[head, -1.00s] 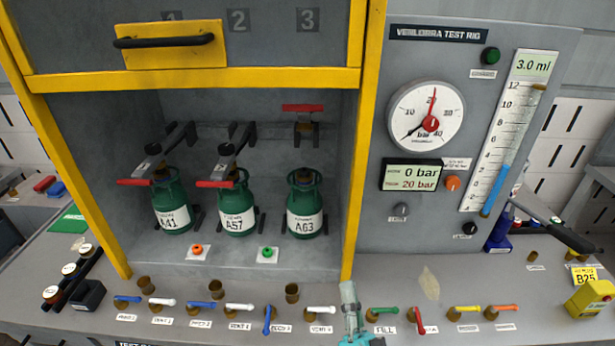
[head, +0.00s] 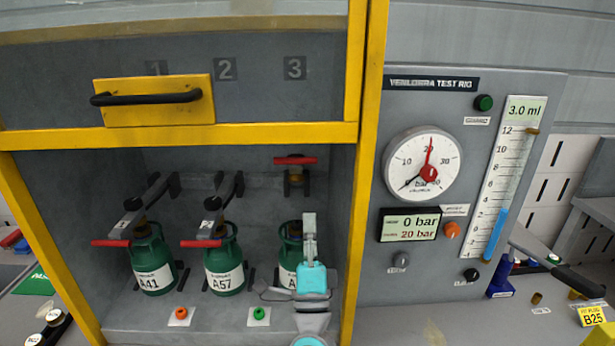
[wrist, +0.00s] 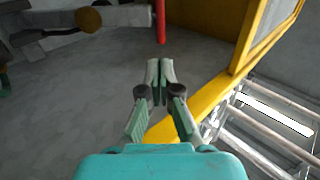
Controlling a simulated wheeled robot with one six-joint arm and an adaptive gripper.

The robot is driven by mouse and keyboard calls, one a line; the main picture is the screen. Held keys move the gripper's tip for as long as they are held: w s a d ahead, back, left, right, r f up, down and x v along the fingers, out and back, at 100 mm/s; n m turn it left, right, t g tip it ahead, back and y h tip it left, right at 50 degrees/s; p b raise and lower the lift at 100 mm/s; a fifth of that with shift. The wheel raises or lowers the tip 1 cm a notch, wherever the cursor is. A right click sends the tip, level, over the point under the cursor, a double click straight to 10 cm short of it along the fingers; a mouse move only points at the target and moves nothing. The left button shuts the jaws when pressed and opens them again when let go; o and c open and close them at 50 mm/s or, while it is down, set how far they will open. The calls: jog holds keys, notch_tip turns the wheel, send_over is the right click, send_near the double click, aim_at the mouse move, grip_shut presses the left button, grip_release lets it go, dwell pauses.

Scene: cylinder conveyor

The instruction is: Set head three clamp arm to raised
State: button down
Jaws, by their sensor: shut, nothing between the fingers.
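Under the number 3, the head three clamp arm (head: 295,178) stands up at the back of the cabinet, its red handle (head: 290,160) crosswise at the top, clear of the cylinder. The green cylinder (head: 290,252) below it is partly hidden by my gripper (head: 309,216). My gripper is inside the cabinet opening, shut and empty, lower in the picture than the red handle. In the wrist view the closed fingers (wrist: 160,64) point toward a red bar (wrist: 160,22), apart from it.
Clamp arms one (head: 136,205) and two (head: 221,205) lie forward over cylinders A41 (head: 153,275) and A57 (head: 223,276). The yellow guard frame (head: 361,180) stands close right of my gripper. The guard handle (head: 145,97) is above. The gauge reads 0 bar.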

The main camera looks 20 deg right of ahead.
jog(key=x, duration=1)
jog(key=shift+w+r, duration=0.1)
